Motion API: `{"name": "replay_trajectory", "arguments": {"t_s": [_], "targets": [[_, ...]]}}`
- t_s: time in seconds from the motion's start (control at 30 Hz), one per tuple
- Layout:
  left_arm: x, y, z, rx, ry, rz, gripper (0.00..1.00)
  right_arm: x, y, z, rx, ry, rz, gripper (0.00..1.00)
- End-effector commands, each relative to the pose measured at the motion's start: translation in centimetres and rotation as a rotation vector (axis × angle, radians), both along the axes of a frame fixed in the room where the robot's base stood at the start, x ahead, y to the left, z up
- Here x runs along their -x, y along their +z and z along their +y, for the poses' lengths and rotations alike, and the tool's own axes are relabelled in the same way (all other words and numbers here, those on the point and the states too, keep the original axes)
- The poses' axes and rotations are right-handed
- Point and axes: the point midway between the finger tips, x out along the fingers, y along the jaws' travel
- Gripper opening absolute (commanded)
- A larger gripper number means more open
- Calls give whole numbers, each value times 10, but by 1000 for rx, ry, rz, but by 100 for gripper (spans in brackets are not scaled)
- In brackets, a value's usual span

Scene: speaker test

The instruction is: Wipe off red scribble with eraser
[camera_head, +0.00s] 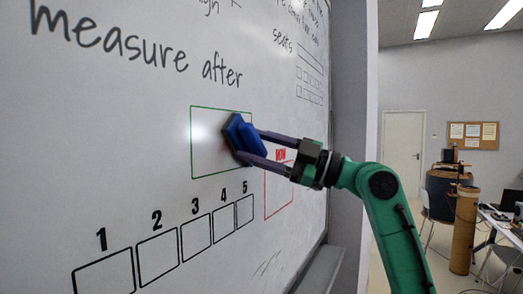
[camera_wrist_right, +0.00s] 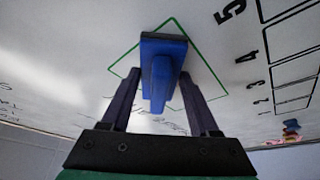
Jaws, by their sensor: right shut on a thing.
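The blue eraser (camera_head: 250,137) with a dark pad is at the whiteboard (camera_head: 90,150), over the right part of a green-outlined box (camera_head: 192,140). My right gripper (camera_head: 254,146) is shut on it; in the right wrist view the eraser (camera_wrist_right: 161,82) sits between the two fingers. The pad faces the board at or very near its surface; I cannot tell whether it touches. My left gripper is not in view.
A red-outlined box (camera_head: 280,195) with small red lettering is right of the green box, partly behind my gripper. Numbered black boxes (camera_head: 157,257) run below. A ledge (camera_head: 318,270) lies along the board's bottom. Chairs and a desk stand far right.

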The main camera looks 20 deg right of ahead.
Motion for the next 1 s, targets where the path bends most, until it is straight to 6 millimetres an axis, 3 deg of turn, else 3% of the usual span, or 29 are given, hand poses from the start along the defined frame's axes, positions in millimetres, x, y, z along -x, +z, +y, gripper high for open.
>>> {"name": "replay_trajectory", "arguments": {"t_s": [0.63,1.0], "targets": [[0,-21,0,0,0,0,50,36,-2,42,2,2,1,17],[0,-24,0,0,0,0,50,40,-2,39,0,-1,1,17]]}}
